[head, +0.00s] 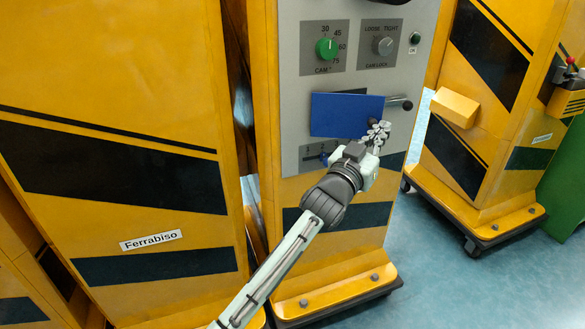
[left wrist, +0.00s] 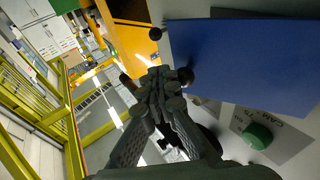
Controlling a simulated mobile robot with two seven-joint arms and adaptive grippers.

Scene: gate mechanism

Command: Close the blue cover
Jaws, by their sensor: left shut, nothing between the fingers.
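The blue cover (head: 340,114) is a flat rectangular plate on the grey control panel (head: 290,70), below the dials. It also fills the upper right of the left wrist view (left wrist: 250,60). How far it stands off the panel I cannot tell for sure. A dark round knob (head: 372,121) sits at its lower right corner, and shows in the left wrist view (left wrist: 185,76) close to my fingertips. My left gripper (head: 379,130) is shut and empty at that corner, its fingertips (left wrist: 157,84) beside the knob. Whether they touch it is unclear.
A black ball-ended lever (head: 407,105) sticks out just right of the cover. A green dial (head: 326,48) and a grey dial (head: 384,46) are above. A yellow cabinet (head: 110,130) stands left; blue floor lies right.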

